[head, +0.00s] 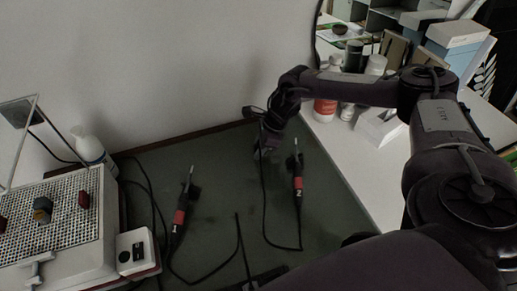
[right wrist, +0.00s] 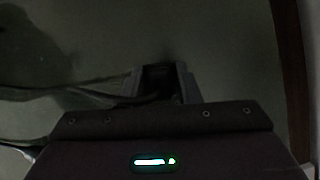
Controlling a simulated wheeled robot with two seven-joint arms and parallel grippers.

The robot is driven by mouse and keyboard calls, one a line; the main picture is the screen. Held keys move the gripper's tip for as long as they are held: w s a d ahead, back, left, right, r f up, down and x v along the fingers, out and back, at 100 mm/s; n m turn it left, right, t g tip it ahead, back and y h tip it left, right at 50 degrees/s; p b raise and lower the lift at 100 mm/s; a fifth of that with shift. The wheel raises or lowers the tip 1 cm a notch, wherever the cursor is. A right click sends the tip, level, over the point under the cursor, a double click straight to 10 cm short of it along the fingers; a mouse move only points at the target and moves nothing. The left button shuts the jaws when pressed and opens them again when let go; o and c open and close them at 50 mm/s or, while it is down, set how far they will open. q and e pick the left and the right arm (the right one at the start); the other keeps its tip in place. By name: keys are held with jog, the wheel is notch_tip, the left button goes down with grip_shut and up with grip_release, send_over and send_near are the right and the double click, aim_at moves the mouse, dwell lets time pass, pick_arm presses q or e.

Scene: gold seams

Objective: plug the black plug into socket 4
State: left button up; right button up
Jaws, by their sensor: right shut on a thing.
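My right gripper (head: 267,148) is above the green mat, left of the right-hand red-handled tool. In the right wrist view its fingers (right wrist: 160,84) are closed around a small dark thing, which looks like the black plug (right wrist: 158,73). A dark cable (right wrist: 75,90) runs left from between the fingers. In the head view a black cable (head: 263,195) hangs from the gripper, loops over the mat and leads toward that tool. The plug's prongs are hidden. No numbered socket can be made out; a dark, partly cut-off shape (head: 265,278) lies at the bottom edge. My left gripper is not in view.
Two red-handled tools (head: 180,214) (head: 298,180) lie on the green mat (head: 225,165), with loose cables. A perforated bench unit (head: 60,235) stands left beside a white bottle (head: 88,146). Bottles (head: 325,108) and boxes (head: 452,42) crowd the right. A wall is behind.

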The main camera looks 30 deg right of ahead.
aim_at(258, 145)
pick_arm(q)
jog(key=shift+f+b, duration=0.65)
pick_arm(e)
notch_tip(258, 145, up, 20)
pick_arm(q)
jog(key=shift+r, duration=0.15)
